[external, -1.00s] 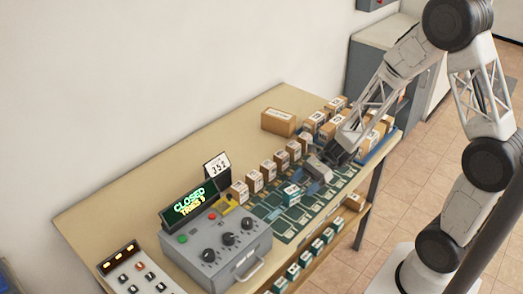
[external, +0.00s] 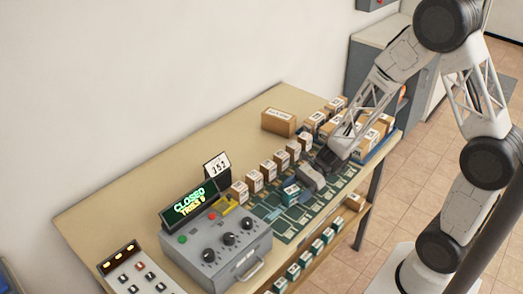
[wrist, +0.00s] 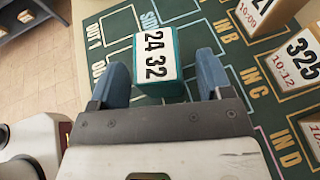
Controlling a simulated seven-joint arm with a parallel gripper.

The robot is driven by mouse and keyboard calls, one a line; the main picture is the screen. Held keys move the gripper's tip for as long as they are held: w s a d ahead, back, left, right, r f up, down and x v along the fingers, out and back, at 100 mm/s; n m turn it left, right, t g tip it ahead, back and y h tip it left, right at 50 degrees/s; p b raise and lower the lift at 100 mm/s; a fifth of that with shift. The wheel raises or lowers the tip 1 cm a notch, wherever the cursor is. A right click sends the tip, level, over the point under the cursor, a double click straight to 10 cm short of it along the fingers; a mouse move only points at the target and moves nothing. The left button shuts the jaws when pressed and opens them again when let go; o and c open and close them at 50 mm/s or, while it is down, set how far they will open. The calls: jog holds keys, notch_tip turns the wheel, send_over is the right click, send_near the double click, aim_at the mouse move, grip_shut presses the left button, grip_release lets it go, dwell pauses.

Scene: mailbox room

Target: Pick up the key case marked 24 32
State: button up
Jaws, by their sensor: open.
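The key case marked 24 32 (wrist: 155,62) is a small teal block with a white label, standing on the green marked mat. In the wrist view it lies between my gripper's (wrist: 162,70) two blue fingers, with a gap on each side. In the external view the teal case (external: 291,190) is at the lower left of my gripper (external: 304,183), which is low over the mat. My gripper is open and holds nothing. I cannot tell exactly how far down the fingers reach beside the case.
A row of brown cases (external: 267,171) stands along the mat's back side. A grey control box (external: 215,250) with dials sits at the front left. More teal cases line a lower shelf (external: 310,252).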

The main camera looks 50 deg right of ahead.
jog(key=shift+x, duration=1)
jog(key=c, duration=1)
